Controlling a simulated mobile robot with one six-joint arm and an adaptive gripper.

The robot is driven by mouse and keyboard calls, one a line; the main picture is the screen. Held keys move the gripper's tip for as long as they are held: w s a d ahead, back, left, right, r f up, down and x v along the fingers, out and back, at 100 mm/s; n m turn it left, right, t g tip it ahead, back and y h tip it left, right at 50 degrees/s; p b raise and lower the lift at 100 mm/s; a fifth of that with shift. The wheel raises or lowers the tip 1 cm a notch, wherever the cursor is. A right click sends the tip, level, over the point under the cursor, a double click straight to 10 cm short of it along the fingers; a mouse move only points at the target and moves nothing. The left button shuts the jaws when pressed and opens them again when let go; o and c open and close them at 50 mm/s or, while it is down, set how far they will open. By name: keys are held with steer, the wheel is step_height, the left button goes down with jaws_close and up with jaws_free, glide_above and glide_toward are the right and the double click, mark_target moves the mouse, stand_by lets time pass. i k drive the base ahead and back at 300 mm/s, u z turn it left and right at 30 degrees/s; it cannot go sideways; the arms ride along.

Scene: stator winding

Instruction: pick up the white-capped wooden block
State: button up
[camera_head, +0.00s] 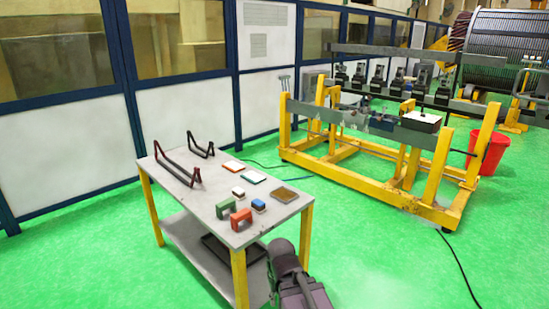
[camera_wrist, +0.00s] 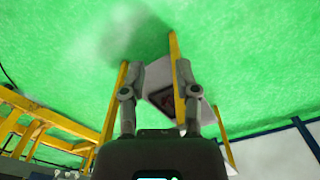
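The white-capped wooden block (camera_head: 238,192) stands on the grey work table (camera_head: 172,184), near the middle of its top in the head view. Its cap is white and its lower part brown. My gripper (camera_wrist: 158,82) shows in the wrist view with its two fingers apart and nothing between them. That view shows green floor and part of the table, and I cannot make out the block there. In the head view, part of my arm is beside the table's front right, low in the picture; the fingertips cannot be made out there.
Close to the block are a blue-capped block (camera_head: 258,204), a green bridge-shaped piece (camera_head: 226,209) and an orange one (camera_head: 241,218). Flat plates (camera_head: 253,177) and a brown plate (camera_head: 284,194) lie behind and right. A dark red rack (camera_head: 178,166) stands left. A yellow frame (camera_head: 350,165) stands beyond.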

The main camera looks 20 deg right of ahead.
mark_target(238, 193)
steer(key=u, duration=0.4)
steer(key=i, duration=1.6)
steer(key=z, duration=0.6)
